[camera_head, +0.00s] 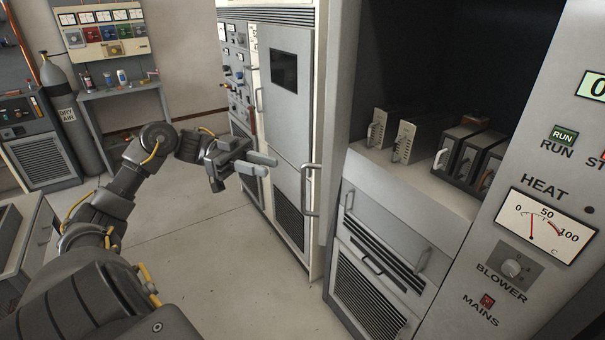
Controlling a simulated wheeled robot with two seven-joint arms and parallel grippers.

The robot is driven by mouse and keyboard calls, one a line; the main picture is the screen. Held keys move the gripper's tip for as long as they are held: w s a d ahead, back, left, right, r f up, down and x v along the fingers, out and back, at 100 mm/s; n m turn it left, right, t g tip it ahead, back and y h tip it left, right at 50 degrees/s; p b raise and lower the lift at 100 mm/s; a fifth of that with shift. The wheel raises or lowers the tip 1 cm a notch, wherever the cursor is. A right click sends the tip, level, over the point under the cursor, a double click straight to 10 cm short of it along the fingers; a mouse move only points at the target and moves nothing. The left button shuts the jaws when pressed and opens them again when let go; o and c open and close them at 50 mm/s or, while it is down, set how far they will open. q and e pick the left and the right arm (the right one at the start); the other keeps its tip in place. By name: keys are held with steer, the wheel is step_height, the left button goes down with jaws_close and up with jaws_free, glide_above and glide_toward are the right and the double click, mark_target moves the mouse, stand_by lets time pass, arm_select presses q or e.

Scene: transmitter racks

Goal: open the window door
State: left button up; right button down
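A grey door with a small dark window (284,71) is on the tall pale cabinet near the middle of the head view. It looks closed. A vertical handle (258,99) is at its left edge, and a larger vertical handle (306,190) is lower down to the right. My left gripper (267,167) is in front of this cabinet, below the window and left of the larger handle. Its two pale fingers are a little apart with nothing seen between them. It appears clear of both handles, though the depth is hard to judge. My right gripper is out of view.
An open rack bay (415,190) with several modules is at right. A control panel (530,225) with a heat meter stands close at far right. A gas cylinder (75,115) and small table (117,92) are at back left. The floor (215,255) is clear.

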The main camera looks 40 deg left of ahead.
arm_select(q)
steer(key=p+x, duration=0.4)
steer(key=x, duration=0.5)
steer(key=shift+d, duration=0.45)
jaws_close()
